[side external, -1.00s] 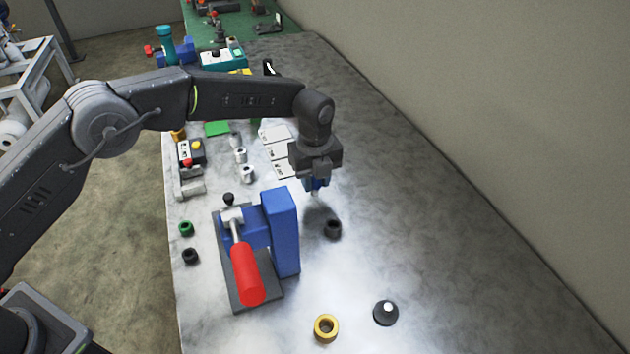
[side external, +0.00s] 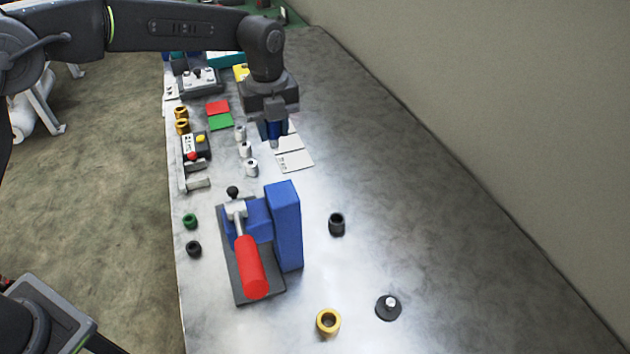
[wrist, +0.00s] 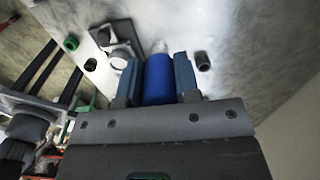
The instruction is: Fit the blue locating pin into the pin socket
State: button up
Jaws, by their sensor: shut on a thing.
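My gripper (wrist: 157,70) is shut on the blue locating pin (wrist: 158,82), a blue cylinder with a pale tip pointing away from the wrist. In the side external view, my gripper (side external: 274,128) holds the pin above the table near the white cards. The pin is partly hidden by the jaws there. A dark hollow cylinder (side external: 337,224) stands upright on the table, apart from the pin; it also shows in the wrist view (wrist: 203,61). I cannot tell whether it is the pin socket.
A blue clamp (side external: 287,230) with a red handle (side external: 250,268) stands at the table's front left. White cards (side external: 295,160) lie behind the clamp. The table's right side is clear.

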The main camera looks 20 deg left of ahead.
jog(key=s+d+r, duration=0.1)
jog(key=s+d, duration=0.2)
jog(key=d, duration=0.2)
jog(key=shift+s+d+f, duration=0.25)
jog(key=shift+d+f, duration=1.45)
jog(key=shift+d, duration=0.05)
jog(key=shift+s+d+f, duration=0.2)
jog(key=shift+d+f, duration=1.55)
jog(key=shift+d, duration=0.05)
jog(key=shift+s+d+f, duration=0.25)
jog(key=shift+d+f, duration=1.45)
jog(key=shift+d, duration=0.05)
jog(key=shift+f, duration=0.55)
jog(key=o, duration=1)
jog(key=shift+c, duration=0.2)
